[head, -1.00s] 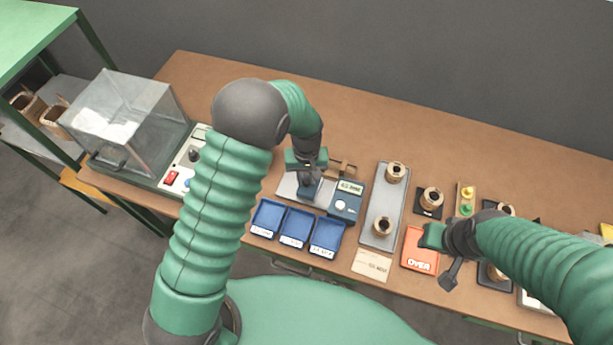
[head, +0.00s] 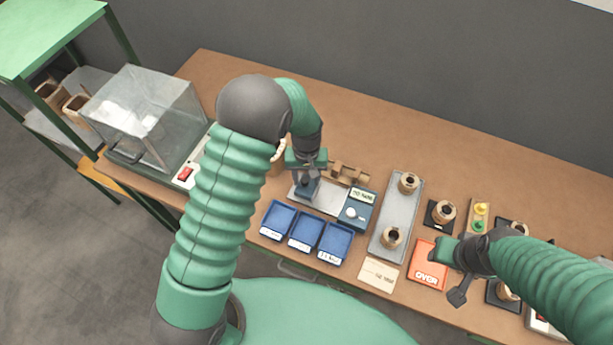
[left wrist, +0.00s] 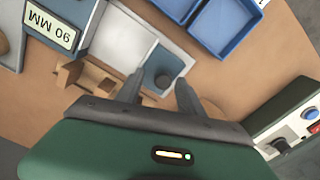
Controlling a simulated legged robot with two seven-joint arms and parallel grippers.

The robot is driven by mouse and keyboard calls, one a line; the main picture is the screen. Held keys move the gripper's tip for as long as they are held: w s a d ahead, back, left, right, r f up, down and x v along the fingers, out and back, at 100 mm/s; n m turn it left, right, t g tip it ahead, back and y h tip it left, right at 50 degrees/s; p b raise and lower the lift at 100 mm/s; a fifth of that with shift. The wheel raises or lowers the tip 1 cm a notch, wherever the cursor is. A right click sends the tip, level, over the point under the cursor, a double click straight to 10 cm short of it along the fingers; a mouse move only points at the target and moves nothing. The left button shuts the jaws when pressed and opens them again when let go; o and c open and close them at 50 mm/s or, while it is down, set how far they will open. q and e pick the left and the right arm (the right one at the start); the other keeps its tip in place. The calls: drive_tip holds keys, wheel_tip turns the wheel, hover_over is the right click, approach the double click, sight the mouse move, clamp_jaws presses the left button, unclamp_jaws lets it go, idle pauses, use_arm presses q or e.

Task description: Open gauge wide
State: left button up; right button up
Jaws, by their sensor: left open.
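The gauge lies near the table's middle: a pale grey plate (head: 326,197) with a blue display block (head: 355,212) at its right end. A blue-grey slider with a dark round knob (left wrist: 162,80) sits at the plate's other end. My left gripper (head: 307,190) is over that end. Its open fingers (left wrist: 158,92) stand either side of the knob; contact is unclear. My right gripper (head: 451,270) hangs near the orange OVER card, its jaw state unclear.
Three blue trays (head: 304,230) lie in front of the gauge. A brown wooden piece (head: 349,172) sits behind it. A grey plate with two coils (head: 396,222) stands to its right. A clear box (head: 148,112) is at the left. The table's back is clear.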

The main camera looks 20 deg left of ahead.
sight(307, 180)
use_arm(q)
wheel_tip(307, 180, up, 17)
drive_tip(key=shift+b, duration=0.3)
drive_tip(key=shift+f, duration=0.1)
drive_tip(key=s+a+f+m+t, duration=0.1)
drive_tip(key=s+f+m, duration=0.3)
drive_tip(key=s, duration=1.1)
drive_tip(key=shift+a+t, duration=0.2)
drive_tip(key=shift+t, duration=0.6)
